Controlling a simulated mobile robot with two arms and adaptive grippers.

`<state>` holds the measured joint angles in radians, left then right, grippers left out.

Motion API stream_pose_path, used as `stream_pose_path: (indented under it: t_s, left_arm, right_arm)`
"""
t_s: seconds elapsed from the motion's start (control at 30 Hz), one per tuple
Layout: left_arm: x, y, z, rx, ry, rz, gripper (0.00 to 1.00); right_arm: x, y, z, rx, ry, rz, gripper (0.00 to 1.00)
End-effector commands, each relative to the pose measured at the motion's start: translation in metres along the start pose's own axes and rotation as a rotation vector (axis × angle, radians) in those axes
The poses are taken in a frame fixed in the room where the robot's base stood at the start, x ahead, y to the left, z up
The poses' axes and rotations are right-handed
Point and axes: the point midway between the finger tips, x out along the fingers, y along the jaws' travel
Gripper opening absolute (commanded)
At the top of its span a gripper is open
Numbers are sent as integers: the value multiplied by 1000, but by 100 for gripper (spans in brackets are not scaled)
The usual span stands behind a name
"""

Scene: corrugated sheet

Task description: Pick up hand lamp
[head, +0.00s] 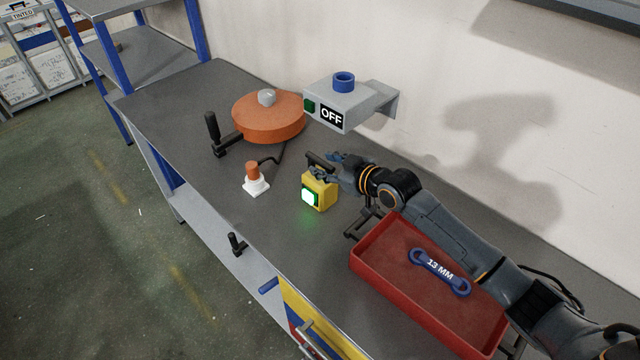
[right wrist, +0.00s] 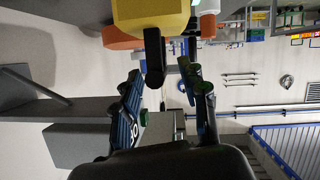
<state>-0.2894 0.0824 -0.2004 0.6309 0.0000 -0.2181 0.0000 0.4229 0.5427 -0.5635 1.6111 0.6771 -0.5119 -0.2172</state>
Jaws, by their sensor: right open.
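The hand lamp is a small yellow box (head: 322,191) with a glowing white-green face and a black handle on top (head: 318,161). It stands upright on the grey bench. My right gripper (head: 328,171) reaches in from the right at the height of the handle. In the right wrist view, the yellow lamp body (right wrist: 150,18) is at the top. Its dark handle (right wrist: 154,57) lies at the mouth of the open fingers (right wrist: 160,75), between the tips. I cannot tell whether a finger touches it. My left gripper is not in view.
A red tray (head: 375,262) with a blue 13 MM wrench (head: 440,272) lies under my right arm. An orange disc (head: 268,118), a grey box marked OFF (head: 345,103) and an orange-and-white beacon-like item (head: 254,178) stand behind and left.

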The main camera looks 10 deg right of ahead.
Motion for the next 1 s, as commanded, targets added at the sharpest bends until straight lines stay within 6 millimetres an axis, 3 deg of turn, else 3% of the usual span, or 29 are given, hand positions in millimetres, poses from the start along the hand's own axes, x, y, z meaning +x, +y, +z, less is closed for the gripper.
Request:
stream_pose_path:
  t_s: [0.2, 0.47, 0.5, 0.7, 1.0]
  left_arm:
    - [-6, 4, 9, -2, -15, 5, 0]
    - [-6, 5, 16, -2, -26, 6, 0]
    - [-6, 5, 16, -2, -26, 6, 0]
    - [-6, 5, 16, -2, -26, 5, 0]
    - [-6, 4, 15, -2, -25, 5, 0]
  right_arm:
    - [22, 1, -1, 0, -1, 0, 43]
    - [25, 1, -1, -1, 1, 0, 43]
    - [25, 1, -1, -1, 0, 0, 41]
    - [25, 1, 0, -1, 0, 0, 0]
    - [24, 2, -2, -1, 4, 2, 0]
